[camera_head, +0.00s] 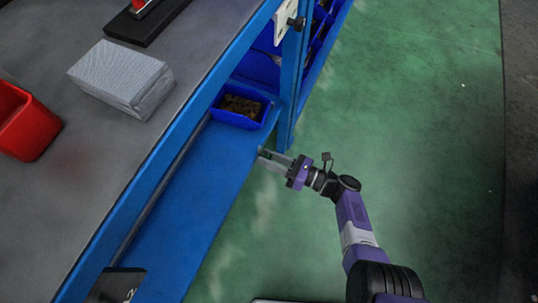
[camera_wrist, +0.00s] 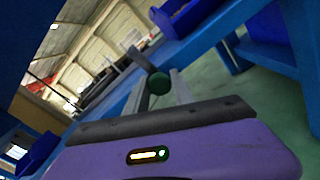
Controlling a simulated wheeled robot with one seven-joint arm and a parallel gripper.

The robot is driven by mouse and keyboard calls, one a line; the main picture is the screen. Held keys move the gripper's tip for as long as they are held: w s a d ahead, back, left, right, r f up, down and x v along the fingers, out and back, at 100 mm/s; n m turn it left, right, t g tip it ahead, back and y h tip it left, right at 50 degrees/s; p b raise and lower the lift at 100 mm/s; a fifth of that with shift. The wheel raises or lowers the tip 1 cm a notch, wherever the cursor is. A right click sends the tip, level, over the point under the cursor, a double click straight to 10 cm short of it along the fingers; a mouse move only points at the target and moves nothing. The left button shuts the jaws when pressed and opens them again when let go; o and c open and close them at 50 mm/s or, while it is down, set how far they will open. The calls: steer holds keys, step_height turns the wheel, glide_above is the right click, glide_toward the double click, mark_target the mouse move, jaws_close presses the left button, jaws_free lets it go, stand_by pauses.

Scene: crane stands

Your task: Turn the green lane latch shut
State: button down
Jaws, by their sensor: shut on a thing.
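The green lane latch shows in the wrist view as a dark bar with a round dark green end (camera_wrist: 158,83), set between the two grey fingers. My gripper (camera_head: 273,158) is at the edge of the blue bench frame in the head view, its fingers pointing left toward the frame. It also shows in the wrist view (camera_wrist: 157,92), shut on the latch. In the head view I cannot make out the latch at the fingertips. How far it is turned is not clear.
A blue bin (camera_head: 240,106) with brown contents sits on the blue shelf (camera_head: 190,205) near my gripper. Above are a grey worktop (camera_head: 60,190), a red bin (camera_head: 24,125) and a grey stack (camera_head: 120,75). A blue upright (camera_head: 290,85) stands close by. Green floor (camera_head: 430,110) is open at right.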

steer(key=shift+r+m+p, duration=0.1)
steer(key=shift+m+p, duration=0.25)
steer(key=shift+m, duration=0.75)
steer(key=shift+w, duration=0.1)
steer(key=shift+d, duration=0.1)
steer(key=c, duration=1.1)
jaws_free()
steer(key=p+v, duration=0.1)
steer(key=v, duration=0.6)
steer(key=shift+d, duration=0.35)
